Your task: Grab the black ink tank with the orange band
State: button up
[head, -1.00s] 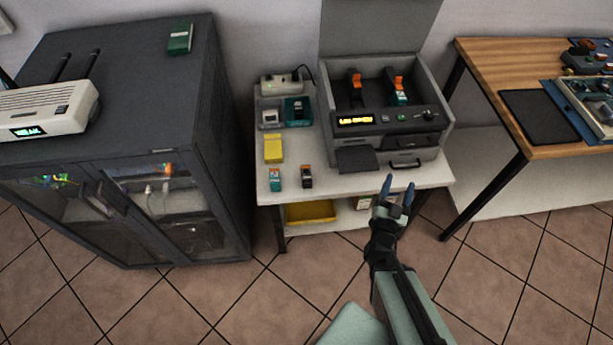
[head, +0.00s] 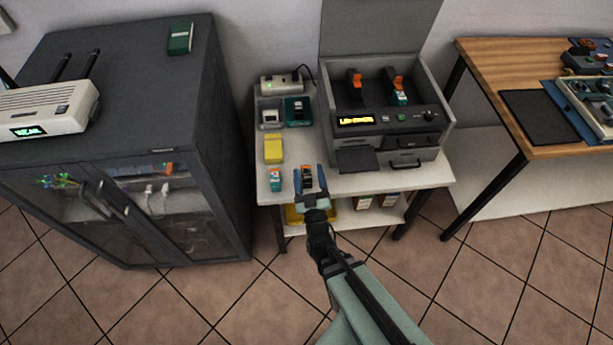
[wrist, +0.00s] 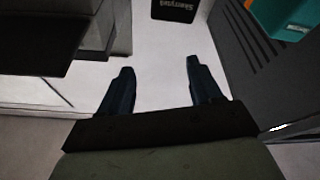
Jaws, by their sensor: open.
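The black ink tank with the orange band (head: 307,171) lies near the front edge of the white table. In the head view it shows between my fingers, partly covered by them. My gripper (head: 309,178) is open and empty. In the wrist view a black block with pale lettering, apparently this tank (wrist: 174,9), is at the top edge, beyond my open fingertips (wrist: 160,72) and apart from them. A teal ink tank (head: 275,181) lies just left of the black one in the head view. A teal piece also shows at the upper right of the wrist view (wrist: 285,18).
A yellow box (head: 273,149) and a small tray (head: 270,118) are behind the tanks. The printer (head: 385,130) with its lid up stands to the right and holds two orange-topped pieces. A dark cabinet (head: 215,130) stands left. White table surface (head: 365,184) is bare in front of the printer.

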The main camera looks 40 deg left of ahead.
aim_at(307, 172)
jog(key=shift+s+a+f+g, duration=0.25)
jog(key=shift+s+f+g, duration=0.15)
jog(key=shift+s+f, duration=0.4)
jog(key=f+m+h, duration=0.1)
jog(key=d+f+m+h, duration=0.1)
jog(key=d+f+m+g+h, duration=0.1)
jog(key=f+m, duration=0.1)
jog(key=shift+s, duration=0.1)
jog(key=shift+x, duration=3.6)
jog(key=shift+d+f, duration=0.1)
jog(key=c, duration=1.1)
jog(key=shift+o, duration=0.2)
